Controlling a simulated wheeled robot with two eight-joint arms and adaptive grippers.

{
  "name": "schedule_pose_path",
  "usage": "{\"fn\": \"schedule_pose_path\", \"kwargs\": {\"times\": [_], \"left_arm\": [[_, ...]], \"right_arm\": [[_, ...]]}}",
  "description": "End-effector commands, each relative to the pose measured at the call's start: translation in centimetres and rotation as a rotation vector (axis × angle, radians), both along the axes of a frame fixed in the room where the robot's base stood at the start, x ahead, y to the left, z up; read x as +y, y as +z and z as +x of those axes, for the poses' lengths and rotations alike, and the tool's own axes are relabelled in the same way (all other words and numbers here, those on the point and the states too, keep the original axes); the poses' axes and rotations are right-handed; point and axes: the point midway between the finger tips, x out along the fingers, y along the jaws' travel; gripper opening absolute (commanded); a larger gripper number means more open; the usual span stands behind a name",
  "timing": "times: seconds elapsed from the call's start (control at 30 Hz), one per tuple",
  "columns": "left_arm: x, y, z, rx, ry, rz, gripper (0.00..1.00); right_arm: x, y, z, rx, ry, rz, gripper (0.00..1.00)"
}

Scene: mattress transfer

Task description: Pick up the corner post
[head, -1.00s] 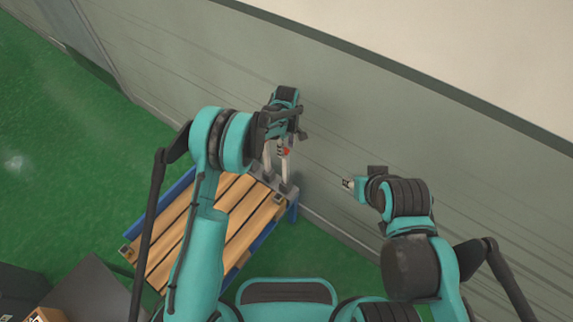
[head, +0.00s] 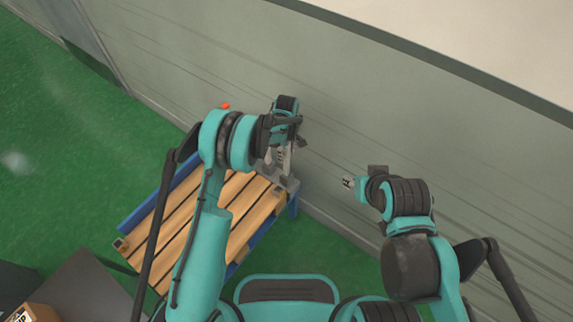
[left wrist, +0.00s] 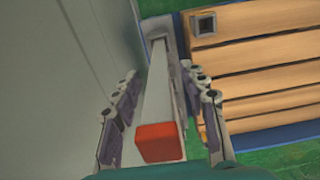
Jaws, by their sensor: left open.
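The corner post (left wrist: 155,100) is a long pale bar with an orange-red end cap, clear in the left wrist view. Its far end is at a grey bracket (head: 287,181) at the pallet's edge, by the wall. My left gripper (left wrist: 160,75) is open, with one finger on each side of the post. In the head view this gripper (head: 284,137) is above the bracket and hides most of the post. My right gripper (head: 348,182) is apart from it, over the wall side; its fingers are too small to read.
The slatted wooden pallet (head: 190,225) has a blue frame and a square socket (head: 120,244) at one corner. A small red thing (head: 225,105) shows beyond my left arm. The grey wall (head: 340,110) runs close behind. Boxes (head: 33,312) stand lower left; green floor is open at left.

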Motion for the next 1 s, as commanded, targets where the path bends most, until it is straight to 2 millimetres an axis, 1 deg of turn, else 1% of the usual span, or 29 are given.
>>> {"fn": "schedule_pose_path", "kwargs": {"times": [0.07,0.17,0.2,0.23,0.57,0.67,0.77,0.9,1.0], "left_arm": [[0.0,0.1,0.0,0.0,0.0,0.0,0.43],[0.0,0.1,0.0,0.0,0.0,0.0,0.19],[0.0,0.1,0.0,0.0,0.0,0.0,0.09],[0.0,0.1,0.0,0.0,0.0,0.0,0.01],[0.0,0.2,0.0,0.0,0.0,0.0,0.0],[0.0,0.8,0.0,0.0,0.0,0.0,0.0],[0.0,2.4,0.0,0.0,0.0,0.0,0.0],[0.0,5.5,0.0,0.0,0.0,0.0,0.0],[0.0,7.5,0.0,0.0,0.0,0.0,0.0]], "right_arm": [[0.0,0.1,0.0,0.0,0.0,0.0,0.4],[0.0,0.1,0.0,0.0,0.0,0.0,0.4],[0.0,0.1,0.0,0.0,0.0,0.0,0.4],[0.0,0.1,0.0,0.0,0.0,0.0,0.4],[0.0,0.1,0.0,0.0,0.0,0.0,0.4],[0.0,0.4,0.0,0.0,0.0,0.0,0.4],[0.0,1.1,0.0,0.0,0.0,0.0,0.4],[0.0,2.3,0.0,0.0,0.0,0.0,0.4],[0.0,2.9,0.0,0.0,0.0,0.0,0.4]]}}
